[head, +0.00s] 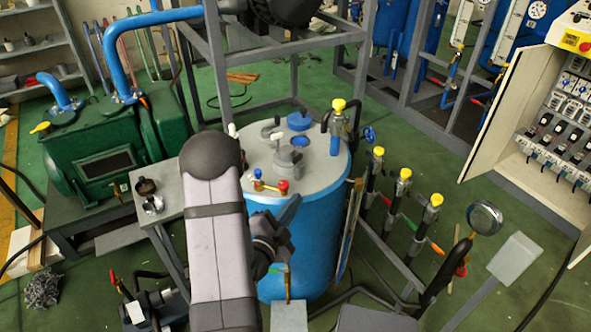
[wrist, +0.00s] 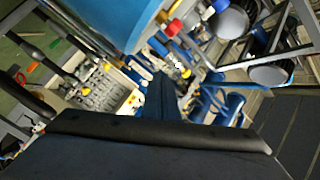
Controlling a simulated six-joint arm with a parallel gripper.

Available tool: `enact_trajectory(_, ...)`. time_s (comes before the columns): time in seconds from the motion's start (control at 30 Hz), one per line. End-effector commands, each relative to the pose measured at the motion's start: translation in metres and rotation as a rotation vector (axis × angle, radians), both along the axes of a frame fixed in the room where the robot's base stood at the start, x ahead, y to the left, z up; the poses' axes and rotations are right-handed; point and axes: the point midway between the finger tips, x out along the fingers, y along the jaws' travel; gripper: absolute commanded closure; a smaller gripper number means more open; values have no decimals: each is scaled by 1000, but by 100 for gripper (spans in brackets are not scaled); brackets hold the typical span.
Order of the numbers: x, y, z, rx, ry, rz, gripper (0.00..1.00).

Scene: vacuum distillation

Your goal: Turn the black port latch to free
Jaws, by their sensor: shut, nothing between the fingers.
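The blue tank (head: 272,222) with a pale grey lid (head: 322,160) stands in the middle of the head view. Its lid carries a grey central fitting (head: 287,156), a blue cap (head: 299,121) and small valves with red and yellow knobs (head: 270,184). I cannot pick out the black port latch for certain in either view. My gripper (head: 291,208) is shut and empty, beside the tank's front upper side, near the red-knobbed valve. In the wrist view its dark fingers (wrist: 162,92) are together, with the tank side (wrist: 108,18) above them.
A green pump (head: 100,155) and a small grey table (head: 155,185) stand to the left. Yellow-capped valves (head: 404,174) and a round gauge (head: 485,218) stand to the right. An open control cabinet (head: 565,115) is at the far right. Grey frames stand behind the tank.

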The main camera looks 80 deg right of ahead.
Motion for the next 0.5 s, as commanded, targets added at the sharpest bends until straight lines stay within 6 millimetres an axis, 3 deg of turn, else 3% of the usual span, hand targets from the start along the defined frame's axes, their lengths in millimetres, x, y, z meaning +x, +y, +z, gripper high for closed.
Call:
enact_trajectory(0.2,5,-2,11,-106,-368,10,100)
enact_trajectory(0.5,5,-2,13,-146,-564,6,100)
